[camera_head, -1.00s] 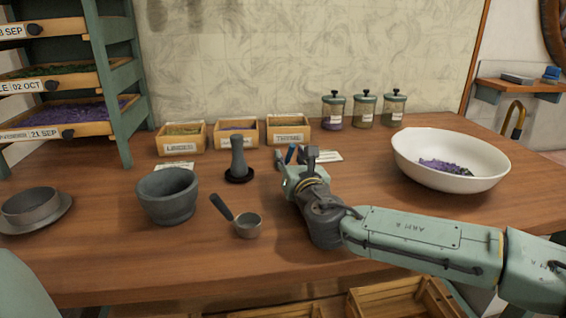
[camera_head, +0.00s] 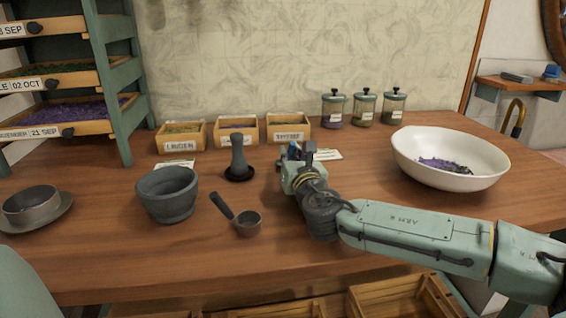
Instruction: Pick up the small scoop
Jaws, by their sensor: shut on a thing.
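A small scoop (camera_head: 246,222) with a round metal cup and dark handle lies on the wooden table, its handle pointing up and left. My gripper (camera_head: 290,160) is to the right of this scoop and farther back, apart from it, low over the table. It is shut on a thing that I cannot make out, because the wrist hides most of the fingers. A small blue bit shows at the fingers.
A dark mortar (camera_head: 167,196) and an upright pestle (camera_head: 238,158) stand to the left. Labelled wooden boxes (camera_head: 182,139), lidded jars (camera_head: 364,111) and a white bowl (camera_head: 452,181) stand around. A pan (camera_head: 32,205) is at far left. The front middle of the table is bare.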

